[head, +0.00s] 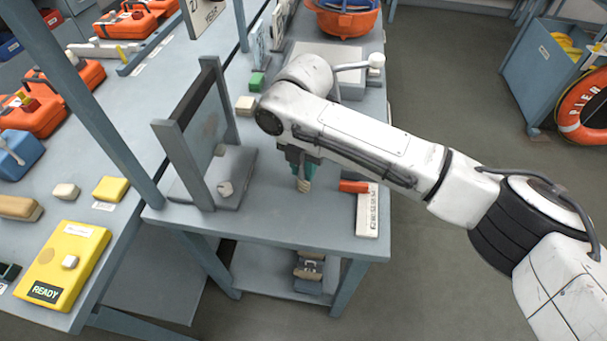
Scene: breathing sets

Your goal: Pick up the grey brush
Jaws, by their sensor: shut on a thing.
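My gripper (301,164) points down over the near bench, beneath the white arm. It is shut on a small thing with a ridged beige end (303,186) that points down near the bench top. Teal shows just above this end; I cannot tell whether that is fingertip or handle. The arm and gripper hide most of the held thing, so I cannot confirm that it is the grey brush. I cannot tell whether its end touches the bench.
A grey upright frame (185,165) stands left of my gripper. A red block (354,186) and a white labelled strip (367,212) lie to the right. Small beige and dark things (309,266) sit on the lower shelf. A yellow READY box (62,262) is on the left bench.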

